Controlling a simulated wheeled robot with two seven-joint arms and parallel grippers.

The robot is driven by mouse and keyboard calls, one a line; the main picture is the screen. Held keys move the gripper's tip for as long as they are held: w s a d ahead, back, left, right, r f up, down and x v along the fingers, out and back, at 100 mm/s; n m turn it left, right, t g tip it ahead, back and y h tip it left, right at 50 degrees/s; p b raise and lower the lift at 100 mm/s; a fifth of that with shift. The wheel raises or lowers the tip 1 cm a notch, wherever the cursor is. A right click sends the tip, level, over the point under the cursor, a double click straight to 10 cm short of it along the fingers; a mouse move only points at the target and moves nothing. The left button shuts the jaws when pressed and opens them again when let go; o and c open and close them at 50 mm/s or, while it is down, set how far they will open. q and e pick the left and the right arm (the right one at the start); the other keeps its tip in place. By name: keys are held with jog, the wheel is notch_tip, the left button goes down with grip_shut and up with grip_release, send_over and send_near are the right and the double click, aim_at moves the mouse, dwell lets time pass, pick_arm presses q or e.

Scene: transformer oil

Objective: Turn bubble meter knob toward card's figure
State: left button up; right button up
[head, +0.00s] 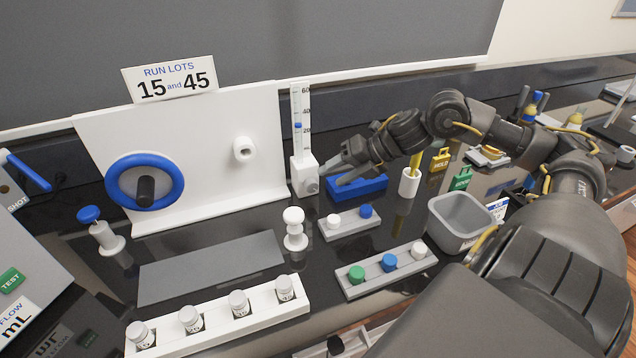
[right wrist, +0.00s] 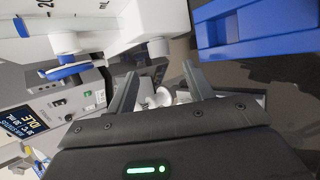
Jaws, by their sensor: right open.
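The bubble meter is a tall white scale (head: 300,105) on a white box base at the back centre. Its blue marker (head: 299,126) sits a little above the 20 mark. A grey knob (head: 312,186) is on the front of the base. The card (head: 170,78) above the white panel reads "RUN LOTS 15 and 45". My right gripper (head: 332,172) is beside the knob, to its right, open, with no visible contact. In the right wrist view its two fingers (right wrist: 160,88) are apart, with the pale knob (right wrist: 158,47) beyond them. My left gripper is out of view.
A blue block (head: 358,187) lies just under the right gripper. A white cup with a yellow rod (head: 409,183) and a grey bin (head: 458,222) stand to the right. A blue handwheel (head: 178,181) is at left. A peg tray (head: 388,272) and a vial rack (head: 220,322) lie in front.

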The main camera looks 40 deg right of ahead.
aim_at(314, 186)
jog(key=shift+w+a+f+p, duration=0.3)
jog(key=shift+w+a+p, duration=0.05)
jog(key=shift+w+p, duration=0.15)
jog(key=p+x, duration=0.1)
jog(key=x, duration=0.3)
jog(key=shift+s, duration=0.1)
jog(key=shift+w+a+f, duration=0.2)
jog(key=shift+w+f, duration=0.05)
jog(key=shift+f, duration=0.2)
